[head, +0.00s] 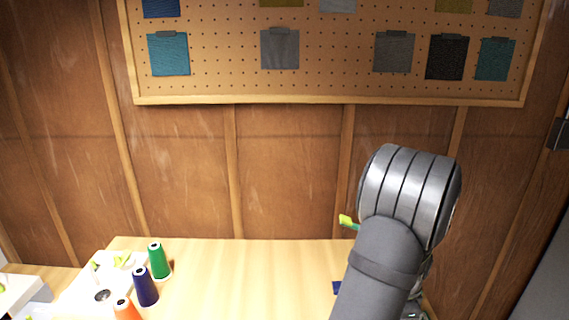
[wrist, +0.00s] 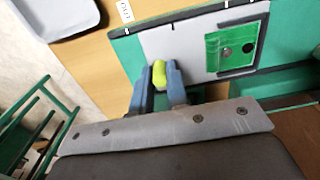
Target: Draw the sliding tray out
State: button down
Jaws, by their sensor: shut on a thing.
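In the wrist view, my gripper (wrist: 160,86) has its two blue fingers closed on either side of a small yellow-green handle (wrist: 159,72). The handle is at the edge of a grey panel (wrist: 187,50) set in a green unit (wrist: 130,54); I take this to be the sliding tray. A bright green square piece (wrist: 239,35) with round dark spots lies on the panel. How far the tray is out cannot be told. In the head view, my arm hides the gripper and most of the unit.
Green, dark blue and orange thread cones (head: 159,261) (head: 146,287) (head: 124,310) stand at the left of the wooden table (head: 230,280). A pegboard (head: 220,60) with fabric swatches hangs on the panelled wall. The table's middle is clear. A pale tray (wrist: 55,15) shows in the wrist view.

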jog(key=shift+s, duration=2.4)
jog(key=c, duration=1.4)
grip_release()
jog(key=shift+s, duration=0.1)
notch_tip(320, 180, up, 6)
notch_tip(320, 180, up, 4)
